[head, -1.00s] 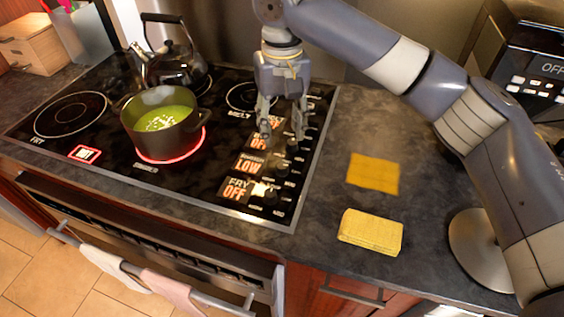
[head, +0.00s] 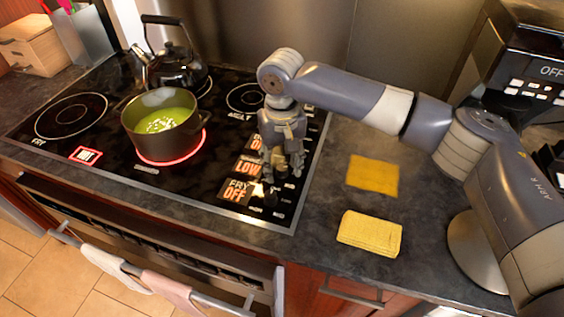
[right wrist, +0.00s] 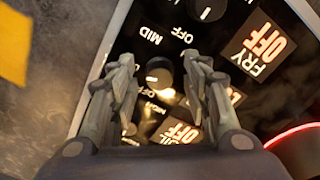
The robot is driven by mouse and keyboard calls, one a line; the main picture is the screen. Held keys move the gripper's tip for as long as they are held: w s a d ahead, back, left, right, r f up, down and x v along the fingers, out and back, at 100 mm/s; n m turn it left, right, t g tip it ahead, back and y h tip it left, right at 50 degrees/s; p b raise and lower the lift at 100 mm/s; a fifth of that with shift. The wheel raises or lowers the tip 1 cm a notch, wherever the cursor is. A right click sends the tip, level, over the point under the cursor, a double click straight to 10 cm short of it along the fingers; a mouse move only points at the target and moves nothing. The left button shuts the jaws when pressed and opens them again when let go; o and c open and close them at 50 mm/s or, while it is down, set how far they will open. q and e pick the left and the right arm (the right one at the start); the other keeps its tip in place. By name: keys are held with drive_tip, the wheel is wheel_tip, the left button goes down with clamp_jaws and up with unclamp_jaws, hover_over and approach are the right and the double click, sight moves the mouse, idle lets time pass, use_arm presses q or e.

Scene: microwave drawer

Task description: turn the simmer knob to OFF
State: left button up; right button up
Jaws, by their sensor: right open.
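The simmer knob (right wrist: 160,74) is a dark round knob with a pale pointer mark, with MID, OFF and HIGH printed around it. In the head view the simmer display (head: 247,167) glows LOW. My right gripper (head: 282,172) points down over the knob row. In the right wrist view its open fingers (right wrist: 163,68) stand on either side of the simmer knob, with gaps showing between. Whether the tips reach down to the knob's height I cannot tell. My left gripper is not in view.
The fry display (head: 235,190) reads OFF, with the fry knob (right wrist: 207,8) close by. A pot of green soup (head: 162,122) sits on a red-glowing burner. A kettle (head: 173,62) stands behind it. A yellow cloth (head: 373,174) and sponge (head: 370,232) lie on the right counter.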

clamp_jaws()
drive_tip(key=shift+r+n+p, duration=0.2)
drive_tip(key=shift+n+p, duration=0.3)
drive_tip(key=shift+p, duration=0.5)
drive_tip(key=n+p, duration=0.4)
drive_tip(key=p, duration=0.1)
drive_tip(key=shift+r, duration=0.1)
drive_tip(key=n+p, duration=0.3)
drive_tip(key=n, duration=0.1)
drive_tip(key=shift+n, duration=0.3)
drive_tip(key=n+p, duration=0.1)
drive_tip(key=n, duration=0.1)
drive_tip(key=n+p, duration=0.1)
drive_tip(key=n, duration=0.1)
drive_tip(key=shift+w+f, duration=0.1)
drive_tip(key=shift+f, duration=0.1)
drive_tip(key=shift+n, duration=0.3)
